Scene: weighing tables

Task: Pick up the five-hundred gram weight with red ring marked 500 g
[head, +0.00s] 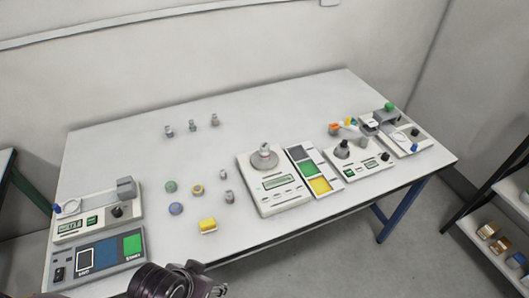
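Several small grey metal weights stand on the white table. One weight (265,147) stands on the round pan of the middle scale (277,196); a faint reddish band seems to show on it. Three more (191,126) stand in a loose row at the back left. Small grey weights (229,196) also stand left of the middle scale. The marks are too small to read, so I cannot tell which is the 500 g one. Part of my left gripper (218,290) shows at the bottom edge, short of the table; its fingers are mostly cut off. My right gripper is out of view.
Green, yellow-ringed and blue round pieces and a yellow block (208,226) lie left of centre. A scale (95,213) and coloured panel (100,258) occupy the left end. A colour tray (314,170) and more scales (357,164) fill the right. The back middle is clear.

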